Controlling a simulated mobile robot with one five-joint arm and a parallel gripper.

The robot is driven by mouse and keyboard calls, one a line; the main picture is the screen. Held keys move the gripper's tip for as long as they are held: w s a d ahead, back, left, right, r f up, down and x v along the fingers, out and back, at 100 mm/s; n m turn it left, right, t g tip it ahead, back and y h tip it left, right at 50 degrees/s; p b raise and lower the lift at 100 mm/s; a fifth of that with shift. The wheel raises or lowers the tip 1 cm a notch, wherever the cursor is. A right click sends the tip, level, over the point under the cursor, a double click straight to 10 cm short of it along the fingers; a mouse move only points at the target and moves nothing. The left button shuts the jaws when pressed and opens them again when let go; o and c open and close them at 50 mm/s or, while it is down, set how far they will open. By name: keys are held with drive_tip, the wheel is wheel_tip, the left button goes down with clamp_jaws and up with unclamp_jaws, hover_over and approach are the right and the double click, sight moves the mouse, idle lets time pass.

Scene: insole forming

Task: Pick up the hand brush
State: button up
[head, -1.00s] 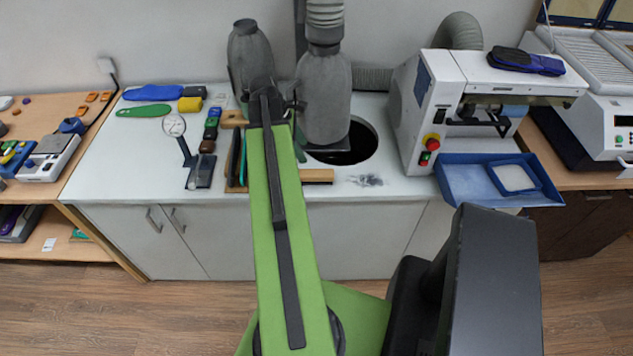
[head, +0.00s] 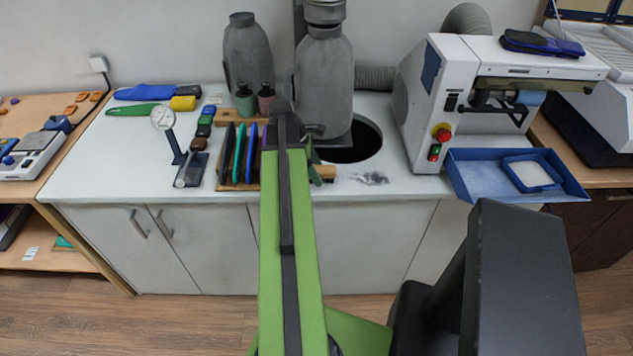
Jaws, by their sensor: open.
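The hand brush appears to be the wooden-coloured piece (head: 327,172) near the front of the white worktop, just right of my arm. Only its right end shows; my arm hides the rest, so its bristles cannot be made out. My gripper (head: 314,168) is at the far end of my green arm, over the worktop. It is mostly hidden behind the arm; a dark green part of it shows beside the wooden piece. It is open, and I cannot tell whether it touches the brush.
A rack of coloured insoles (head: 222,170) stands left of my arm, with a dial gauge (head: 163,117) beyond it. Grey bottles (head: 325,85) stand behind, near a dark round hole (head: 362,142). A white machine (head: 428,95) with a blue tray (head: 475,178) is at right.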

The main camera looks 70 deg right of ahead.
drive_tip(key=shift+f, duration=0.25)
idle(0.4)
clamp_jaws()
idle(0.5)
